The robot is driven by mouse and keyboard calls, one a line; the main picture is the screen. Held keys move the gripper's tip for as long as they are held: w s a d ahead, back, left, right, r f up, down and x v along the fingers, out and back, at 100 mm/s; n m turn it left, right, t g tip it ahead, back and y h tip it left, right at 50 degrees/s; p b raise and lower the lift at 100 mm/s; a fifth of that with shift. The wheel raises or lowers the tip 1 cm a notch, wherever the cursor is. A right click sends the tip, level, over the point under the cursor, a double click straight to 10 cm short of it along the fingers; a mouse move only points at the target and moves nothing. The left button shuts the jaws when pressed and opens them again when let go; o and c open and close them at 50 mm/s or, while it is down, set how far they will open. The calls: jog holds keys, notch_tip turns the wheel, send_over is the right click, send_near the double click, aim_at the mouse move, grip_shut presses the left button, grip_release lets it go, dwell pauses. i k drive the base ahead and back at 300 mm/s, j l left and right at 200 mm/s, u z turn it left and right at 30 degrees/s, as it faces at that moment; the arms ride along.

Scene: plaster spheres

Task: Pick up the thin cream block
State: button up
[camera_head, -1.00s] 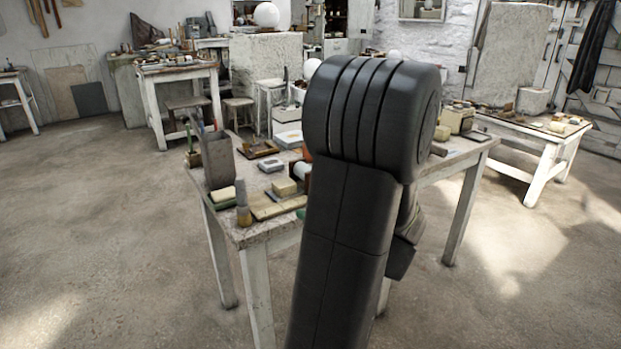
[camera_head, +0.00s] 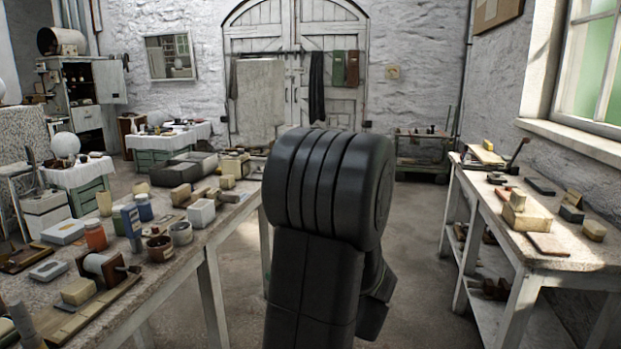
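Several cream blocks are in view, and I cannot tell for sure which is the thin cream block. On the right bench, a thin pale yellow-cream block (camera_head: 487,155) lies near the far end, and a larger cream block (camera_head: 527,218) lies nearer with a small piece on top. On the left table, a small cream block (camera_head: 78,291) sits near the front and an upright cream block (camera_head: 105,203) stands farther back. My dark arm fills the middle of the view, apart from both tables. My gripper does not show.
The left table (camera_head: 165,268) is crowded with jars, boxes and blocks. The right workbench (camera_head: 570,258) holds blocks and tools along the wall under the window. Open floor (camera_head: 410,225) lies between them. Wooden double doors (camera_head: 295,80) close the back wall.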

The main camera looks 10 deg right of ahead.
aim_at(76, 292)
jog(key=u, duration=1.25)
